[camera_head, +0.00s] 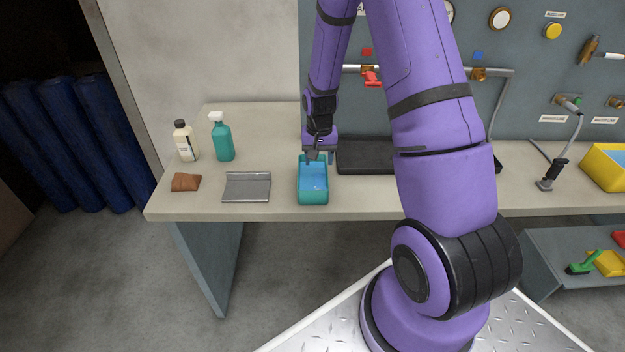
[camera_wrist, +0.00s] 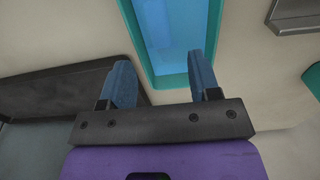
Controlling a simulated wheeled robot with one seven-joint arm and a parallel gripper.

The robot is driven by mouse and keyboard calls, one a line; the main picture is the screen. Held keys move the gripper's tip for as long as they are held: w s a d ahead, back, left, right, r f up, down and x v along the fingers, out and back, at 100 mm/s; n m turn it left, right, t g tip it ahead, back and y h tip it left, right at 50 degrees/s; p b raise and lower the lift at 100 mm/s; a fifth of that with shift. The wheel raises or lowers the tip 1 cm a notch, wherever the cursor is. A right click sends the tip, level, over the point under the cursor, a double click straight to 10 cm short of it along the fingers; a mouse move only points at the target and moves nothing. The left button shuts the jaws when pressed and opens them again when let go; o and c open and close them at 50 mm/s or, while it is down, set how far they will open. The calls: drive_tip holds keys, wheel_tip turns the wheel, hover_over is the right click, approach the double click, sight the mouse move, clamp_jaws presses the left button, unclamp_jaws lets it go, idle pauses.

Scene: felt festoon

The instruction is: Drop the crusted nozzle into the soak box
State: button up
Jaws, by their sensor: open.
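The soak box is a teal open box (camera_head: 313,199) with blue liquid in it, on the bench left of centre. In the wrist view its teal rim (camera_wrist: 172,81) lies past and between my fingertips. My gripper (camera_head: 320,156) is above the back end of the box. In the wrist view my gripper (camera_wrist: 163,80) has its two blue fingers wide apart, with nothing held between them. I cannot make out the crusted nozzle in either view. Part of the box's inside is out of sight.
A dark shallow tray (camera_head: 365,157) lies right of the box, and a grey metal tray (camera_head: 246,187) lies left. A teal spray bottle (camera_head: 222,142), a cream bottle (camera_head: 185,142) and a brown cloth (camera_head: 186,182) stand or lie further left. A yellow bin (camera_head: 608,172) is far right.

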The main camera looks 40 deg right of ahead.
wheel_tip(320, 180, up, 9)
idle(0.4)
drive_tip(key=shift+r, duration=0.15)
drive_tip(key=s+a+r+n+t, duration=0.15)
drive_tip(key=s+a+r, duration=0.3)
drive_tip(key=r, duration=0.45)
drive_tip(key=s+a+r+n+t, duration=0.1)
drive_tip(key=s+a+r+n, duration=0.3)
drive_tip(key=r, duration=0.6)
drive_tip(key=s+a+r+t, duration=0.1)
drive_tip(key=s+r, duration=0.3)
drive_tip(key=s, duration=0.5)
drive_tip(key=s+a+r+n+t, duration=0.1)
drive_tip(key=s+a+r, duration=0.2)
drive_tip(key=s, duration=0.6)
drive_tip(key=shift+s+a+r+t, duration=0.15)
drive_tip(key=shift+a+r+t, duration=0.2)
